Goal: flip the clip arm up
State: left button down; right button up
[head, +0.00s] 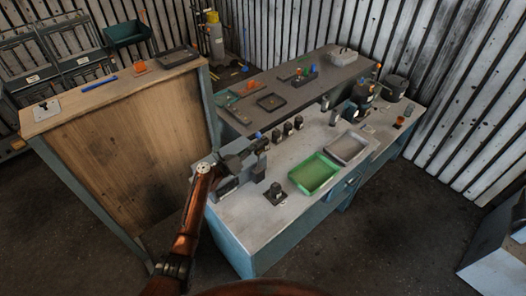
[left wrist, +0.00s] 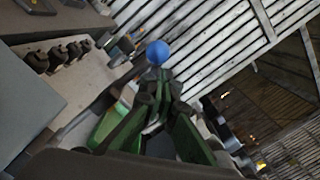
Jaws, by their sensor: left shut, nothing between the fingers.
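A blue ball knob (head: 258,135) shows just beyond my left gripper (head: 255,150) at the left end of the light workbench. It looks like the tip of the clip arm; the rest of the arm is mostly hidden by the gripper. In the left wrist view the blue ball knob (left wrist: 158,52) stands straight ahead of the fingertips of my left gripper (left wrist: 157,86). The fingers are together and empty. I cannot tell whether they touch the clip arm. My right gripper is in neither view.
A green tray (head: 314,174) and a grey tray (head: 347,147) lie on the light workbench (head: 245,217). A small dark fixture (head: 275,194) stands near its front. Several dark blocks (head: 288,129) line up behind the gripper. A wooden-sided cabinet (head: 130,150) stands to the left.

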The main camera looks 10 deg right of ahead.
pick_arm(q)
jog(key=shift+w+a+r, duration=0.3)
jog(key=shift+w+r, duration=0.05)
jog(key=shift+w, duration=0.1)
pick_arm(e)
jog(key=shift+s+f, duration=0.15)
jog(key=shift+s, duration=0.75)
pick_arm(q)
jog(key=shift+a+r, duration=0.1)
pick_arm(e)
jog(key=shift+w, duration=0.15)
pick_arm(q)
jog(key=p+v, duration=0.5)
jog(key=v, duration=0.5)
jog(key=shift+s+d+f, duration=0.25)
jog(key=shift+s+f, duration=0.05)
jog(key=shift+f, duration=0.05)
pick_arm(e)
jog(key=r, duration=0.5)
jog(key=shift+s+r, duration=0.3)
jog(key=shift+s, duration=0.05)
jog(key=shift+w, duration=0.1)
